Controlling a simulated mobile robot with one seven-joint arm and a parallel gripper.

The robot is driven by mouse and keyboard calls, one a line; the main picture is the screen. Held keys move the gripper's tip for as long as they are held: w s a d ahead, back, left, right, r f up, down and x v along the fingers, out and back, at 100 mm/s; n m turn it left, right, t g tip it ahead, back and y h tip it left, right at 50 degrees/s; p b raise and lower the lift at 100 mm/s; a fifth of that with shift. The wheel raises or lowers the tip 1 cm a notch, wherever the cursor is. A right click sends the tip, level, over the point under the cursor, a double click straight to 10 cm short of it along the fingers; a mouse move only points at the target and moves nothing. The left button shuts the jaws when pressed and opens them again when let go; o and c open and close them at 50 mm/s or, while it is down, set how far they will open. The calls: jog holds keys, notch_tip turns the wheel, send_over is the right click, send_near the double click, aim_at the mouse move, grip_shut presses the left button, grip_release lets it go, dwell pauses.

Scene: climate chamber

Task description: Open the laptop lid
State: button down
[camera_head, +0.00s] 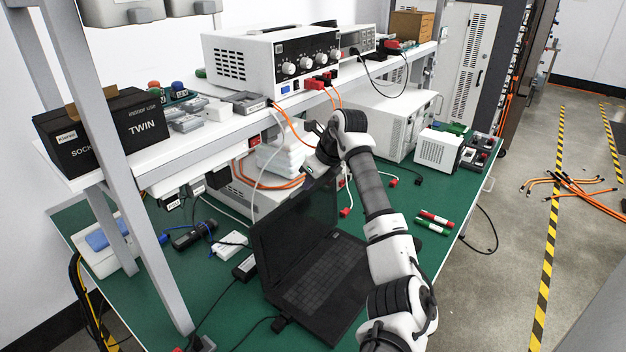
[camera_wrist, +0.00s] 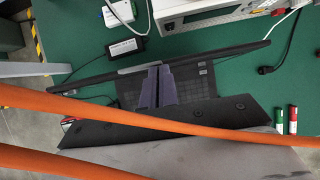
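The black laptop (camera_head: 318,285) stands on the green bench top with its lid (camera_head: 292,222) raised steeply from the keyboard base. In the wrist view the lid (camera_wrist: 220,53) shows as a thin dark edge, with part of the keyboard (camera_wrist: 193,88) below it. My gripper (camera_head: 318,165) is at the top edge of the lid, near its upper right corner in the head view. In the wrist view my gripper's two dark fingers (camera_wrist: 156,68) lie close together, with their tips at the lid edge. I cannot tell whether they touch it.
Orange cables (camera_wrist: 220,131) cross the wrist view in front of my gripper. A shelf with a white power supply (camera_head: 275,60) and a black box (camera_head: 100,130) stands above the bench. A charger (camera_head: 245,266) lies left of the laptop. Red and green markers (camera_head: 434,222) lie to its right.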

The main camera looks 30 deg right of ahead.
jog(key=shift+f, duration=0.25)
jog(key=b+v, duration=0.3)
jog(key=v, duration=1.1)
jog(key=shift+r+b, duration=0.2)
jog(key=shift+b, duration=0.15)
